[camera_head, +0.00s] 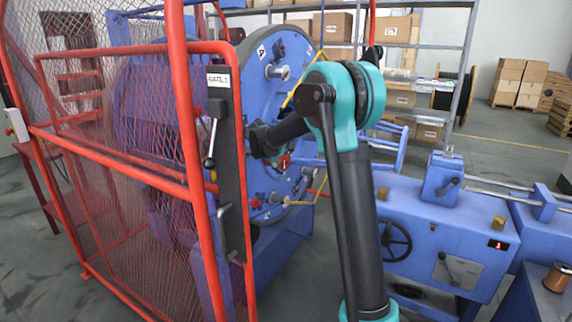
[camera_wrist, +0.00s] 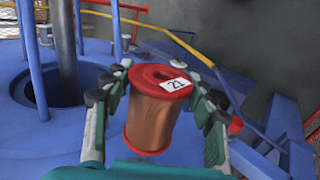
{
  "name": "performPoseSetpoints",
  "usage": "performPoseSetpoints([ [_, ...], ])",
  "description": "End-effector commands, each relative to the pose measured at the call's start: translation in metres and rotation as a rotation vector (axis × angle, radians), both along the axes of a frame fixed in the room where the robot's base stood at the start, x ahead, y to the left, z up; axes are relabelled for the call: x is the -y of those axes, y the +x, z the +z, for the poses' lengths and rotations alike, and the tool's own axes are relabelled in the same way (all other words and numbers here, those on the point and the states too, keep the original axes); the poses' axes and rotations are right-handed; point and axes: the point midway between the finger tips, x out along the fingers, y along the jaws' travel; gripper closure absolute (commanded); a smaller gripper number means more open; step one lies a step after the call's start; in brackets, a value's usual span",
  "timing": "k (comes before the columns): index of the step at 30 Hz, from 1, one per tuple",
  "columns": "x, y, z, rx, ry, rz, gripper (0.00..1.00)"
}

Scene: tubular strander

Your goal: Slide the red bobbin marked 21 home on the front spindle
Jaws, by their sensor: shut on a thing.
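The bobbin marked 21 (camera_wrist: 158,120) has red end flanges, a copper winding and a white label on its near-top flange. It sits between the fingers of my gripper (camera_wrist: 160,90), which is shut on it, one finger on each side. In the wrist view the bobbin leans slightly, and no spindle shows through its flange. In the head view my arm reaches to the large blue strander disc (camera_head: 262,90), and its forearm hides much of the grip. A silver spindle end (camera_head: 278,72) shows on the disc's upper part. I cannot tell which spindle is the front one.
A red mesh guard (camera_head: 120,170) with a gate post and latch handle (camera_head: 212,140) stands left of my arm. A blue machine bed (camera_head: 440,230) with a handwheel lies to the right.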

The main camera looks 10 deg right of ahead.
Motion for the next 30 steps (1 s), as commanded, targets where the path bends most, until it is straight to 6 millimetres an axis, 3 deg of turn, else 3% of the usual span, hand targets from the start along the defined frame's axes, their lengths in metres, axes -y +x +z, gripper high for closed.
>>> performPoseSetpoints([
  [30,-0.027,0.020,0.001,0.002,-0.001,0.001,1.00],
])
